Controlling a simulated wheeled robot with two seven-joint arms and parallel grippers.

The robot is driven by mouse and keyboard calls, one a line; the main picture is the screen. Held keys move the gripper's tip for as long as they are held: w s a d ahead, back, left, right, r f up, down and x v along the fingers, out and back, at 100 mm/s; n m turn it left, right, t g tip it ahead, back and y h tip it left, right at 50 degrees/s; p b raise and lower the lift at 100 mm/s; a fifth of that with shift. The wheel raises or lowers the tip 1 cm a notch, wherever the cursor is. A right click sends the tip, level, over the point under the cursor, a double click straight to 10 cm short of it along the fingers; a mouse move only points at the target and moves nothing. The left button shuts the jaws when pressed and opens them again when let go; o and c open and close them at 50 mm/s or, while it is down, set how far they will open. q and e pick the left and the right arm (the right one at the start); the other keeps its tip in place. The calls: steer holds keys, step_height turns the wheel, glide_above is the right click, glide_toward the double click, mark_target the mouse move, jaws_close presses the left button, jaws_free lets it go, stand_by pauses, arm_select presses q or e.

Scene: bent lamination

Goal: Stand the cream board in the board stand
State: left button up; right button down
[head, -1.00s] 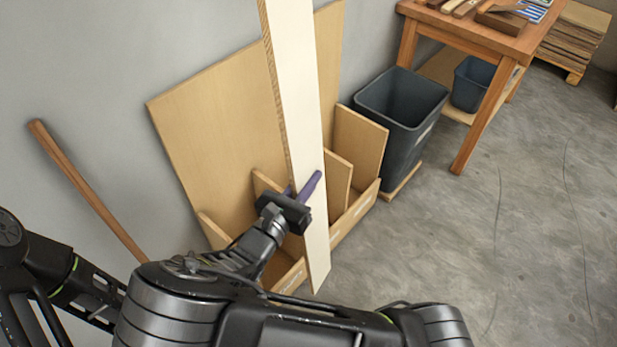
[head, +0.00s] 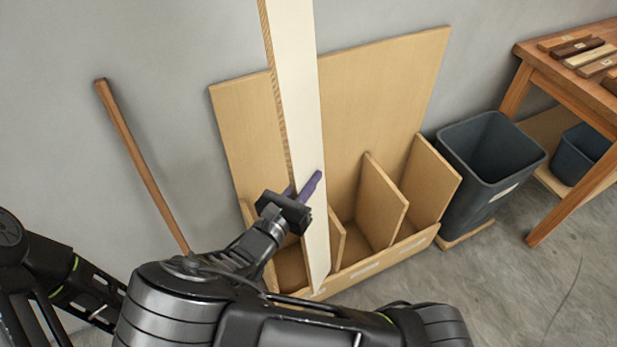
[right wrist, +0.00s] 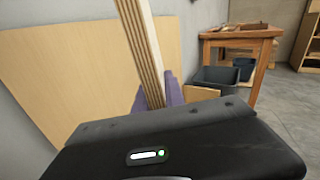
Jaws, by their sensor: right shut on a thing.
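The cream board (head: 297,100) is long and narrow with a layered edge, and runs upright, slightly tilted, past the top of the head view. My right gripper (head: 303,190) is shut on it with purple fingers, low on the board. In the right wrist view the board (right wrist: 146,50) rises between the purple fingers (right wrist: 157,93). The board stand (head: 395,250) is a wooden box with upright dividers and a tall back panel against the wall. The board's lower end overlaps the stand's front edge in the picture; I cannot tell whether they touch. My left gripper is out of view.
A wooden stick (head: 143,165) leans on the wall at left. A dark grey bin (head: 480,180) stands right of the stand. Beyond it are a wooden workbench (head: 585,85) with wood pieces and a smaller bin (head: 583,155). The floor at lower right is clear.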

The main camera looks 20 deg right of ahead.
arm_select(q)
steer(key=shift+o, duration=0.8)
arm_select(e)
steer(key=shift+d+r, duration=0.1)
steer(key=shift+r, duration=0.05)
